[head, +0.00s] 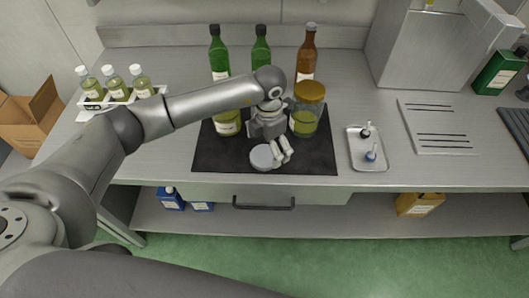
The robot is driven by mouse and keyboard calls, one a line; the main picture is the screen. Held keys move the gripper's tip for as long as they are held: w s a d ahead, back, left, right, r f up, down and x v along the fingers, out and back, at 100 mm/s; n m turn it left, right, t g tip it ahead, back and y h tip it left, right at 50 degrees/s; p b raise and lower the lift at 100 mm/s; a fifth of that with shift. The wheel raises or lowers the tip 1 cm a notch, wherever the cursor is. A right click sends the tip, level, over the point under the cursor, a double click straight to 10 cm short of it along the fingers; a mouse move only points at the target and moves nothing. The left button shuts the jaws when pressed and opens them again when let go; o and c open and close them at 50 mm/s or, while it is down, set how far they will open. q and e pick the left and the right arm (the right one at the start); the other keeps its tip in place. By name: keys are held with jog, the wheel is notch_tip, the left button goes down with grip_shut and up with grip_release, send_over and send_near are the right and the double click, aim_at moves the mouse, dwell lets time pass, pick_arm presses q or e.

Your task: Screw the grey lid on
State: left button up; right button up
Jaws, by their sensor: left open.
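A round grey lid (262,158) lies on the black mat (318,160), near the mat's front edge. My left gripper (282,157) is open at the lid's right side, pointing down; I cannot tell whether it touches the lid. A jar with yellow-green contents (228,124) stands on the mat to the left, and my left arm hides its top. My right gripper is not in view.
Green bottles (218,52) and a brown bottle (306,58) stand behind the mat. A small tray (367,160) with two small items is to the right. A white rack (93,104) of small bottles is at the left. Bare steel bench shows between tray and mat.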

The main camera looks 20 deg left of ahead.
aim_at(264, 157)
pick_arm(q)
jog(key=shift+f, duration=1.35)
jog(key=c, duration=0.9)
